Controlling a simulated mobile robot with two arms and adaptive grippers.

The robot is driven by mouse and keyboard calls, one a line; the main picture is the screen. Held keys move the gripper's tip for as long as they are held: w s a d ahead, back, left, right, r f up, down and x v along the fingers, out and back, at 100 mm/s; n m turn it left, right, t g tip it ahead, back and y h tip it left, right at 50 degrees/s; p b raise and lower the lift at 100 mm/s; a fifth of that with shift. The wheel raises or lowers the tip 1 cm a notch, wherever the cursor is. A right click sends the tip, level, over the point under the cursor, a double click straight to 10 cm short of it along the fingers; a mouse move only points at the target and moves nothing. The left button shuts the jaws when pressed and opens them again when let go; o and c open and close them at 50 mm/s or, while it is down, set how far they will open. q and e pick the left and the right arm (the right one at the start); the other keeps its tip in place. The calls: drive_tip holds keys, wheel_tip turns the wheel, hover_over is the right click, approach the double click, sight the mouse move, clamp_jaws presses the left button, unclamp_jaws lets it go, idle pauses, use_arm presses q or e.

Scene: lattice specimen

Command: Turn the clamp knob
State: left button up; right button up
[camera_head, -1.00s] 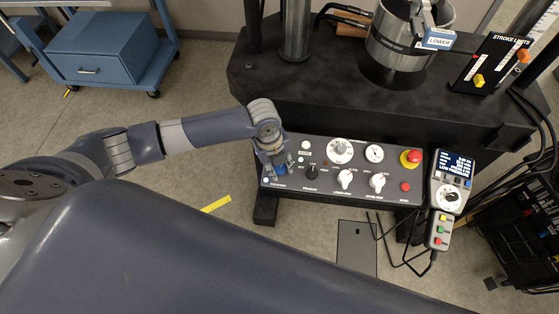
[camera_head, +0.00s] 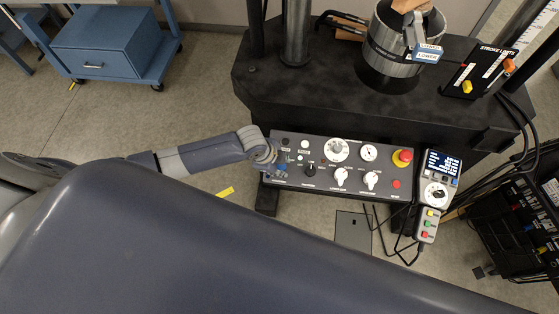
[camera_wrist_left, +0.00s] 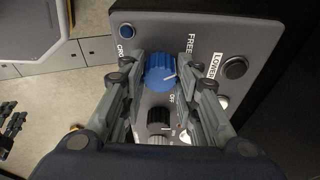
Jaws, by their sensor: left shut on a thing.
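The blue clamp knob (camera_wrist_left: 157,75) sits on the grey control panel, between my left gripper's fingers (camera_wrist_left: 161,82) in the left wrist view. The fingers press on it from both sides.
A small blue button (camera_wrist_left: 127,31), a dark button (camera_wrist_left: 235,67) and a black knob (camera_wrist_left: 159,118) are close to the fingers. A red emergency button (camera_head: 402,157) is at the panel's right, beside a handheld pendant (camera_head: 435,190). The machine's black base (camera_head: 350,105) rises behind.

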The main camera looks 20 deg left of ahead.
use_arm(q)
drive_tip(key=shift+s+n+t+p, duration=0.1)
drive_tip(key=shift+n+t+p, duration=0.2)
drive_tip(key=shift+n+p, duration=0.65)
drive_tip(key=shift+n, duration=0.45)
drive_tip(key=o, duration=1.1)
drive_tip(key=shift+r, duration=0.1)
drive_tip(key=v, duration=1.2)
